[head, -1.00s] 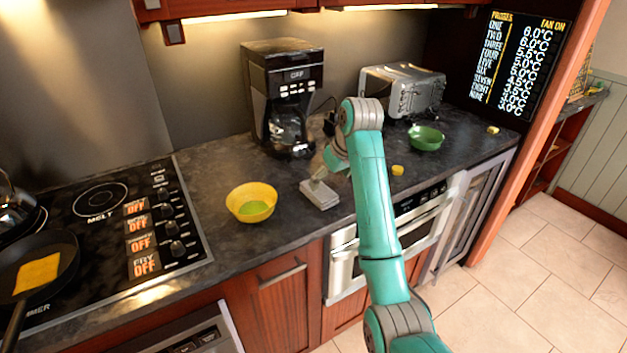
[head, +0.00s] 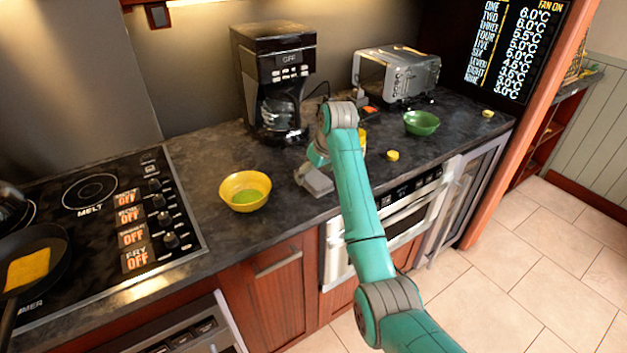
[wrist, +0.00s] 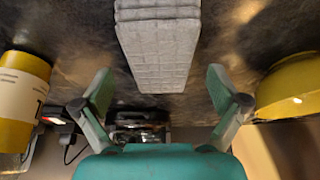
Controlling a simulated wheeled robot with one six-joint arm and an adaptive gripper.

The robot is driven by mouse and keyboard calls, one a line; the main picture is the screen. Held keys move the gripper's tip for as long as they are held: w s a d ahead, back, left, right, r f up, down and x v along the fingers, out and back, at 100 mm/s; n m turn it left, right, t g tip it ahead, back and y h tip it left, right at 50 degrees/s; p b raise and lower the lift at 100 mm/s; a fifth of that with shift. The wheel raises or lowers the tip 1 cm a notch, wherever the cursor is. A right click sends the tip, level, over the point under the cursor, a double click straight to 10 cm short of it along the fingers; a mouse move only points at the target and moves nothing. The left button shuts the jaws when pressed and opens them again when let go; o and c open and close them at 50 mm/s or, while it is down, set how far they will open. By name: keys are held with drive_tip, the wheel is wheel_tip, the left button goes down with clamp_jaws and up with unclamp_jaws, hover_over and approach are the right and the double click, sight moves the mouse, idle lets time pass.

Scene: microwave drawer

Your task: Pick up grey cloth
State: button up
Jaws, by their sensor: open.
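The grey cloth (head: 317,184) is a folded, quilted block on the dark counter, between the yellow bowl and my arm. In the wrist view the cloth (wrist: 158,48) reaches down from the top edge, and its far end is cut off. My gripper (wrist: 158,75) is open, with one finger to each side of the cloth's near end in the picture. Nothing is held between the fingers. In the head view my gripper (head: 315,160) is just above and behind the cloth. My wrist partly hides the fingers, and I cannot tell its exact height.
The yellow bowl (head: 245,192) stands left of the cloth. A coffee maker (head: 272,85) stands behind. A yellow container with a white label (wrist: 22,95) is on the other side. A green bowl (head: 421,123), toaster (head: 396,73) and stove (head: 95,215) are farther off.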

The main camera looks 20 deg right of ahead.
sight(314, 176)
drive_tip(key=shift+w+a+f, duration=0.1)
drive_tip(key=shift+w+f, duration=0.15)
drive_tip(key=shift+f, duration=0.4)
drive_tip(key=c, duration=1.1)
drive_tip(key=shift+c, duration=0.2)
wheel_tip(314, 176, up, 10)
drive_tip(key=o, duration=0.3)
drive_tip(key=c, duration=0.9)
